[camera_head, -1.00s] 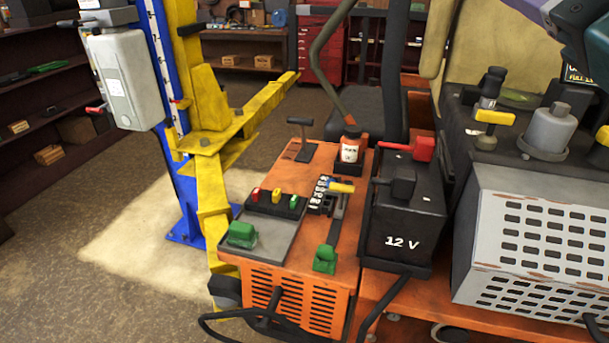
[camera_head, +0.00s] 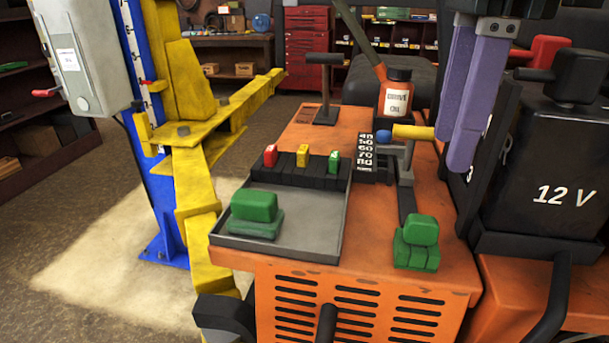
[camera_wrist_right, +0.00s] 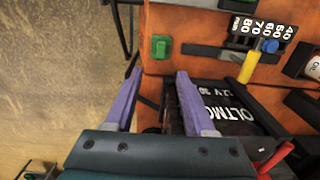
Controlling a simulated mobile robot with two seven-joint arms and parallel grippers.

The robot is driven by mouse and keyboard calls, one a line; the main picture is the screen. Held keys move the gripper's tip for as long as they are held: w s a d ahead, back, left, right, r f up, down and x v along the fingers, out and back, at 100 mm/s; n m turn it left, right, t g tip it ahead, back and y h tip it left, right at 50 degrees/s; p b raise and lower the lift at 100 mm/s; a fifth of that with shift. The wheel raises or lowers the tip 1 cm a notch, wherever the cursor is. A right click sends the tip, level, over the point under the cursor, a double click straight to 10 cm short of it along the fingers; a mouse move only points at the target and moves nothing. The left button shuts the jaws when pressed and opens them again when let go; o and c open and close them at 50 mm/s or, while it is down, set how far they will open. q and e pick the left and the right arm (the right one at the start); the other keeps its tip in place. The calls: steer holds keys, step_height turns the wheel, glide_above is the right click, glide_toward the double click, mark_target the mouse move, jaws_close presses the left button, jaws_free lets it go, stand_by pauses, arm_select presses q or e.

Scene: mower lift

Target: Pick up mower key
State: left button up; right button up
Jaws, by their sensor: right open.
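No piece is clearly recognisable as the mower key. A green block-shaped piece (camera_head: 415,245) stands at the front right of the orange mower body. It also shows in the right wrist view (camera_wrist_right: 161,47), beyond the fingertips. A second green piece (camera_head: 254,213) lies in a grey tray (camera_head: 310,240). A yellow handle (camera_head: 412,132) with a blue knob stands by a numbered scale; it also shows in the right wrist view (camera_wrist_right: 248,68). My right gripper (camera_head: 451,155), with purple fingers, is open and empty above the body's right side. In its wrist view (camera_wrist_right: 158,73) nothing is between the fingers. My left gripper is not visible.
A black 12 V battery (camera_head: 552,165) stands right of the orange body (camera_head: 365,285). An oil bottle (camera_head: 396,97) and a black T-handle (camera_head: 325,85) stand behind. A blue and yellow lift post (camera_head: 188,130) is at left. Open floor lies front left.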

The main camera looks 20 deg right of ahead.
mark_target(425, 218)
steer(key=f, duration=0.1)
steer(key=f+p, duration=0.1)
steer(key=f, duration=0.1)
steer(key=shift+s+f, duration=0.2)
steer(key=shift+f, duration=0.1)
steer(key=f, duration=0.1)
steer(key=f+p, duration=0.1)
steer(key=f, duration=0.3)
steer(key=shift+w+a+f+p, duration=0.1)
steer(key=shift+w+a+p, duration=0.05)
steer(key=shift+w+p, duration=0.2)
steer(key=shift+f, duration=0.25)
jaws_close()
